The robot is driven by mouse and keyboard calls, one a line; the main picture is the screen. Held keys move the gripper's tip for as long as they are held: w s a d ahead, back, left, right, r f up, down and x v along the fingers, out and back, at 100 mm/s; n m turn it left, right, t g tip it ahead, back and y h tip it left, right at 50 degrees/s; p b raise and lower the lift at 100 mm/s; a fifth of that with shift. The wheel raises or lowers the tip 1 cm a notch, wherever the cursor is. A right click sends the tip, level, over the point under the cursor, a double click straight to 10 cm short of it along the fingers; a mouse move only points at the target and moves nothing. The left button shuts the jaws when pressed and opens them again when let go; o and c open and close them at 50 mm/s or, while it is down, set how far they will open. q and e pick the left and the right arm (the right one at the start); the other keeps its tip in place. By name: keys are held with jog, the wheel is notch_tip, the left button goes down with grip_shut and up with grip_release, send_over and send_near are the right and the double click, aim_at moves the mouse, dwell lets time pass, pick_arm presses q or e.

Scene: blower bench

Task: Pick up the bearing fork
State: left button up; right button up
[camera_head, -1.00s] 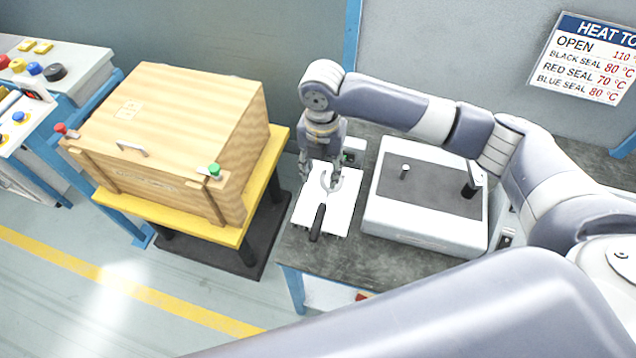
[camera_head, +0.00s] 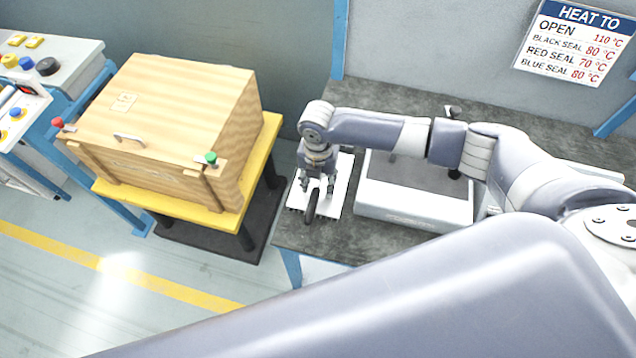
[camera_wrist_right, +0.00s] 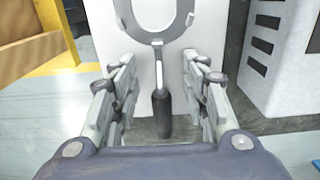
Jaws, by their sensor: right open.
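The bearing fork lies on a white plate on the grey bench. In the head view its black handle (camera_head: 311,208) points toward the bench's front edge, and my right gripper hides most of its head. In the right wrist view the fork's grey curved head (camera_wrist_right: 158,20) is at the top, and a thin shaft leads down to the black handle (camera_wrist_right: 162,112). My right gripper (camera_head: 318,190) is open above the fork. In the right wrist view its two fingers (camera_wrist_right: 160,75) stand on either side of the shaft, with gaps on both sides. My left gripper is not visible.
A white box-shaped unit (camera_head: 415,207) with a dark top stands right of the white plate (camera_head: 340,185). A wooden crate (camera_head: 170,125) sits on a yellow stand (camera_head: 262,160) to the left. A heat sign (camera_head: 575,42) hangs on the wall.

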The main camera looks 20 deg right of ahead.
jog(key=shift+c, duration=0.2)
grip_shut()
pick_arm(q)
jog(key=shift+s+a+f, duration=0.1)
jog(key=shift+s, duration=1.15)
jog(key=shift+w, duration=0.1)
